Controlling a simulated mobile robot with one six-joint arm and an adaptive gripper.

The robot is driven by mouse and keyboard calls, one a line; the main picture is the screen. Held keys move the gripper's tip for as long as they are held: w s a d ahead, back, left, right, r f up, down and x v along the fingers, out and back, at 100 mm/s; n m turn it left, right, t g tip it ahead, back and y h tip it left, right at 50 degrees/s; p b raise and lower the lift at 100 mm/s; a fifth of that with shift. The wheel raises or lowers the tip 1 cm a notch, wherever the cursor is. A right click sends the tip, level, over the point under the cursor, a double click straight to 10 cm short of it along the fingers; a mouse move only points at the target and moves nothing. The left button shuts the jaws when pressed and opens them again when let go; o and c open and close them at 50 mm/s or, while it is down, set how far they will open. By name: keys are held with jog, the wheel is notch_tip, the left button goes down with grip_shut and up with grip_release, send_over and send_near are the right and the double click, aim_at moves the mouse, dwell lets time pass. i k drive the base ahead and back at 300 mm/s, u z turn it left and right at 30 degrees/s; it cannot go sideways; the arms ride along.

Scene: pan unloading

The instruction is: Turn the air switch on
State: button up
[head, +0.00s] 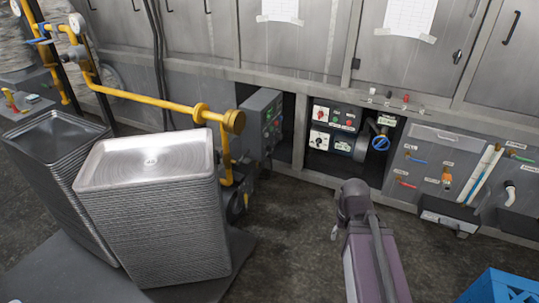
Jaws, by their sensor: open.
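A recessed control box (335,128) sits in the opening of the metal cabinet wall, right of centre. It carries two rotary switches on white plates, an upper one with a red knob (321,114) and a lower one with a dark knob (319,140). Small buttons and labels sit beside them. The labels are too small to read, so I cannot tell which switch is the air switch or how it is set. My arm (356,205) rises from the bottom, in front of and below the box and apart from it.
A blue valve handwheel (380,142) is right of the box. A grey panel (262,120) projects left of it. Yellow pipes (160,104) run above stacked metal trays (150,160) at left. A blue crate (500,288) is at bottom right. Floor before the box is clear.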

aim_at(270, 149)
jog(key=u, duration=0.25)
jog(key=i, duration=1.2)
jog(key=z, duration=0.25)
